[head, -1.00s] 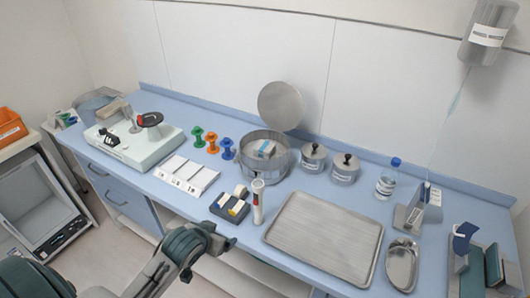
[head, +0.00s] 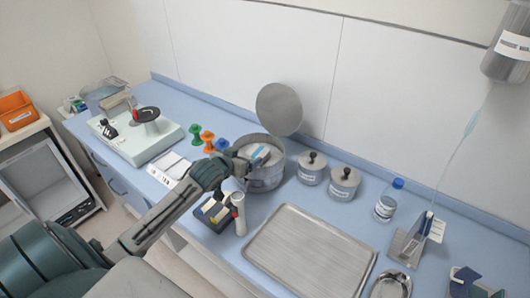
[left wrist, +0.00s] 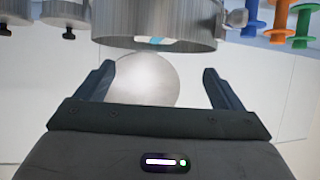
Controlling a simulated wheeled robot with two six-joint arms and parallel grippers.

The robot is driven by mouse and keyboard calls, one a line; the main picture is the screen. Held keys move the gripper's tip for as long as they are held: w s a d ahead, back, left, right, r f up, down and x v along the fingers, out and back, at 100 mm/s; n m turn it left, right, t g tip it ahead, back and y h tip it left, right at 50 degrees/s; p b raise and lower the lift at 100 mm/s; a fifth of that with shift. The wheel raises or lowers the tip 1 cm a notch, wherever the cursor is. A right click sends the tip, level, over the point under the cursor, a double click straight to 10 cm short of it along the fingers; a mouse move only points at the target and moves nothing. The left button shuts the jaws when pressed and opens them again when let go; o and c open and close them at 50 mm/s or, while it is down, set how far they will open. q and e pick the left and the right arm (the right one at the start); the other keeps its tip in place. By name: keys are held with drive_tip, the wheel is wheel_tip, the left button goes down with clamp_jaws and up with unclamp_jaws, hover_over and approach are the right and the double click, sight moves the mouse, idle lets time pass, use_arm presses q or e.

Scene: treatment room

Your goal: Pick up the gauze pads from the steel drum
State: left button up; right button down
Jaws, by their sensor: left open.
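The steel drum (head: 266,180) stands open on the blue counter, its round lid (head: 279,108) upright behind it. The gauze pads (head: 262,153), pale with a blue band, lie inside the drum, partly hidden by its wall. My left gripper (head: 236,160) is at the drum's left side near the rim, empty. In the left wrist view, the left gripper (left wrist: 159,72) has its two fingers wide apart. That view is upside down, with the drum (left wrist: 120,22) at the top and the lid (left wrist: 146,80) seen between the fingers. My right gripper is out of view.
Two lidded steel jars (head: 343,183) stand right of the drum. A white tube (head: 238,213) and a dark box (head: 213,211) are just in front of it. A bare steel tray (head: 310,255) lies at the front. Colored spools (head: 208,139) are to the left.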

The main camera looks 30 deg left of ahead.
sight(257, 152)
use_arm(q)
drive_tip(key=p+x, duration=0.1)
drive_tip(key=x, duration=0.2)
drive_tip(key=shift+a, duration=0.15)
drive_tip(key=shift+w+f, duration=0.15)
drive_tip(key=shift+w, duration=0.15)
drive_tip(key=shift+w+f, duration=0.15)
drive_tip(key=shift+w, duration=0.05)
drive_tip(key=w+p, duration=0.1)
drive_tip(key=w+f+p, duration=0.1)
drive_tip(key=w+f, duration=0.1)
drive_tip(key=shift+w+d+p, duration=0.1)
drive_tip(key=shift+d+p, duration=0.15)
drive_tip(key=shift+p, duration=0.15)
drive_tip(key=shift+w+a+f, duration=0.1)
drive_tip(key=shift+w+f, duration=0.3)
drive_tip(key=shift+w, duration=0.2)
drive_tip(key=c, duration=1)
drive_tip(key=shift+c, duration=0.3)
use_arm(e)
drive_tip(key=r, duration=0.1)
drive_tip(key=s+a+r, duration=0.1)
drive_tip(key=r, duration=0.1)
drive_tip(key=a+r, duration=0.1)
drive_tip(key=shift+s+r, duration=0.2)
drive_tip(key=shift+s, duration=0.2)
